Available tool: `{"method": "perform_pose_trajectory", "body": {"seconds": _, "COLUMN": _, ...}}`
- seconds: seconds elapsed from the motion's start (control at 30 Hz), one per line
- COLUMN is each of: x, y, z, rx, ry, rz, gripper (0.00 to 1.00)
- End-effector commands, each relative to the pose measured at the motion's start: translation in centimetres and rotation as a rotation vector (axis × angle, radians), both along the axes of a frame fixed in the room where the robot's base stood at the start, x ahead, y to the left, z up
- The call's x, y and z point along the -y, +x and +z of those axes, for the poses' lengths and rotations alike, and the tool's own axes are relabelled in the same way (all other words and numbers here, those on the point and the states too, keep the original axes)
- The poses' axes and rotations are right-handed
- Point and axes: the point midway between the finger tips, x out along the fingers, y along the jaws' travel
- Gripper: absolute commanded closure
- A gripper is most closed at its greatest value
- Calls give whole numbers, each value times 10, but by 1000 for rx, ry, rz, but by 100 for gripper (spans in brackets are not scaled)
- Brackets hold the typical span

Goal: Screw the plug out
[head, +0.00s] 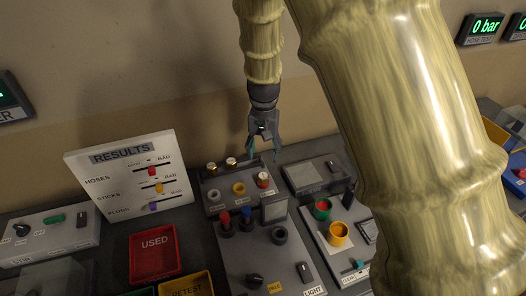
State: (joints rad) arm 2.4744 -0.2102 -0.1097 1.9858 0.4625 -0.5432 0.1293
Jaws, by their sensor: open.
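My gripper (264,154) hangs fingers down, open, with nothing seen between its fingers. It is above and behind a grey block (215,208) with several small round fittings. These include two brass-coloured caps (231,162) at its back, a yellow ring (238,188) and a red-and-white piece (263,180) just below the gripper in the picture. I cannot tell which fitting is the plug, or how high the gripper is above them. A red-topped piece in a green ring (322,208) and a yellow cup (338,234) are on the panel to the right.
A RESULTS board (125,171) with sliders stands at the left. A red USED tray (153,276) and a yellow RETEST tray (186,284) lie in front. A control panel with a black knob (255,281) is at front centre. My arm covers much of the right side.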

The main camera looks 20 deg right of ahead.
Motion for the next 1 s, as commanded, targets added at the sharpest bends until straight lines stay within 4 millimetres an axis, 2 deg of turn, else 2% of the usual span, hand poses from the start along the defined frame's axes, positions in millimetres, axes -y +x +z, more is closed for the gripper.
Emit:
{"method": "perform_pose_trajectory", "body": {"seconds": 0.7, "x": 0, "y": 0, "z": -80, "rx": -1, "ry": 0, "rz": 0, "gripper": 43}}
{"method": "perform_pose_trajectory", "body": {"seconds": 1.0, "x": 0, "y": -1, "z": -100, "rx": -1, "ry": 0, "rz": 0, "gripper": 43}}
